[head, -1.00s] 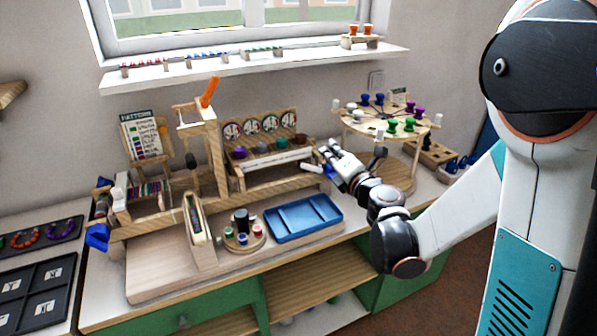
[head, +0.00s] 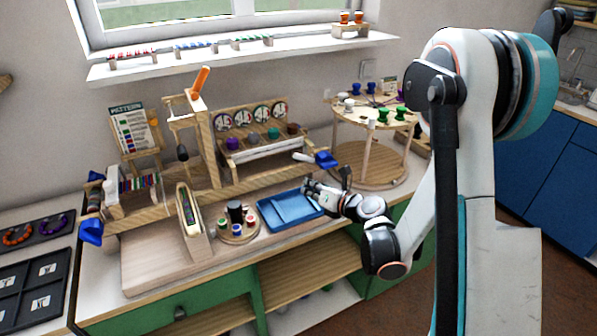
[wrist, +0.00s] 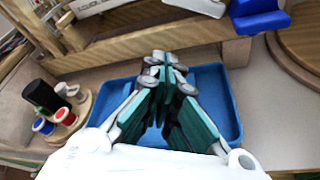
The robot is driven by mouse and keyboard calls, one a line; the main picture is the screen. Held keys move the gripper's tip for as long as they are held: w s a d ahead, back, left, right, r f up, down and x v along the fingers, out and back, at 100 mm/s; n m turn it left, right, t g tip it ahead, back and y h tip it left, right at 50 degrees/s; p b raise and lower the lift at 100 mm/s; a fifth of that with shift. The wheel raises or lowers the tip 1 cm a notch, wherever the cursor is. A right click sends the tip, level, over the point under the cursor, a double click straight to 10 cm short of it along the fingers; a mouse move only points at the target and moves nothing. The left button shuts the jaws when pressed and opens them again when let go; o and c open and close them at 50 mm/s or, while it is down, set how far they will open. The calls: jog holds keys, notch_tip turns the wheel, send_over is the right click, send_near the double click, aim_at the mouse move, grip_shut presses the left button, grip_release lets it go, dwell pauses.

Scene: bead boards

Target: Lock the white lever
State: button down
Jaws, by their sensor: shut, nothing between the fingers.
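The white lever (head: 303,157) sticks out at the right end of the wooden dial rack, beside a blue lever (head: 326,159). Part of the white lever (wrist: 197,6) shows at the top edge of the wrist view, cut off by the frame, with the blue lever (wrist: 260,16) to its right. My gripper (head: 308,188) is shut and empty, over the blue tray (head: 271,222), below and in front of the white lever and apart from it. In the wrist view the closed fingertips (wrist: 165,62) point toward the wooden beam under the lever.
A round wooden holder (head: 238,238) with a black cup and coloured spools stands left of the tray. A round tiered stand (head: 366,165) with coloured pegs is at the right. A wooden post with an orange handle (head: 200,82) rises left of the dials.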

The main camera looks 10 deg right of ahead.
aim_at(284, 176)
jog(key=shift+w+a+p, duration=0.3)
jog(key=shift+w, duration=0.25)
jog(key=b+x, duration=0.1)
jog(key=x, duration=0.8)
jog(key=shift+f, duration=0.2)
jog(key=shift+d+r, duration=0.4)
jog(key=shift+r, duration=0.2)
jog(key=shift+d+r, duration=0.4)
jog(key=shift+r, duration=0.15)
jog(key=shift+w+d+r+b, duration=0.1)
jog(key=shift+d+r+b, duration=0.2)
jog(key=shift+r, duration=0.4)
